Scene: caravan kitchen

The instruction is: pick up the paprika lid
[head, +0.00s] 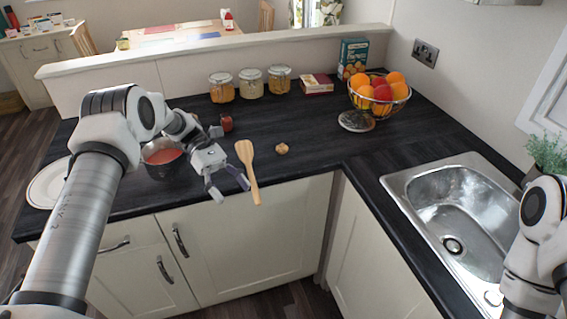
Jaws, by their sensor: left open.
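My left gripper (231,190) is open and empty, pointing down near the counter's front edge, between the pot and the wooden spatula. A small red jar (226,124), perhaps the paprika, stands on the counter behind it. A small grey piece (215,131) shows just left of the jar; I cannot tell whether it is a lid. I cannot pick out the paprika lid for certain. A small round brown item (282,149) lies on the counter to the right. My right arm shows at the right edge, but its gripper is out of view.
A dark pot (172,172) of red sauce and a white plate (45,187) are at left. The wooden spatula (248,165) overhangs the front edge. Several jars (251,83), a fruit basket (379,96) and a dark disc (356,121) stand behind. The sink (465,215) is right.

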